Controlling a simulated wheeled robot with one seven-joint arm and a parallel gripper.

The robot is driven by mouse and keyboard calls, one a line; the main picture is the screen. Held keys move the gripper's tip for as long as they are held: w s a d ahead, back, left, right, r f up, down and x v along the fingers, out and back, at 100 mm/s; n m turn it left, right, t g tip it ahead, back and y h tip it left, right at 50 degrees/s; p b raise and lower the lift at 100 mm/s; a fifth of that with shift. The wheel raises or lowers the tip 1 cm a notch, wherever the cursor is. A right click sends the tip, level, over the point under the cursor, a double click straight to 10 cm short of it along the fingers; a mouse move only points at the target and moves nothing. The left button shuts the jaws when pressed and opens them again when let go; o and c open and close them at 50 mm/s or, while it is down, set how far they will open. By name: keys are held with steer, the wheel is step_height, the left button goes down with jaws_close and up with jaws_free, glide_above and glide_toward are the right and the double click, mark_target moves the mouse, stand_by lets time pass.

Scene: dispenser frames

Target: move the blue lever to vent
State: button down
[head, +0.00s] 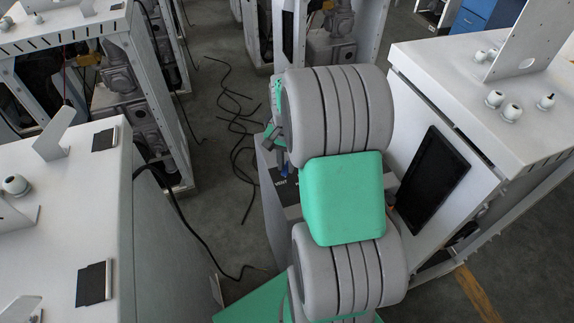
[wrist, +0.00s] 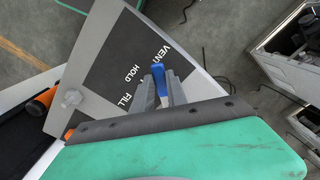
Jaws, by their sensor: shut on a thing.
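The blue lever (wrist: 159,76) shows in the wrist view between the two grey fingers of my gripper (wrist: 160,92). The fingers are shut on it, and its blue end sticks out past them. It sits over a dark panel (wrist: 105,62) with the white words VENT, HOLD and FILL. The lever's end lies just by the word VENT; its pivot is hidden behind the fingers. In the head view only a small blue bit of the lever (head: 284,171) shows, beside the VENT label, and my arm covers most of the panel.
In the wrist view an orange-ended handle (wrist: 42,103) and a pale knob (wrist: 70,98) are left of the panel. In the head view a white cabinet (head: 485,100) stands close right of my arm, another (head: 70,225) at left. Black cables (head: 240,130) lie on the floor.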

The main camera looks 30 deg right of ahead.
mark_target(285, 168)
steer(key=shift+w+m, duration=0.15)
steer(key=shift+m, duration=0.15)
steer(key=c, duration=1.3)
jaws_free()
steer(key=shift+a, duration=0.1)
steer(key=shift+r, duration=0.1)
step_height(285, 168, up, 8)
steer(key=shift+f+b, duration=0.15)
steer(key=shift+b, duration=0.5)
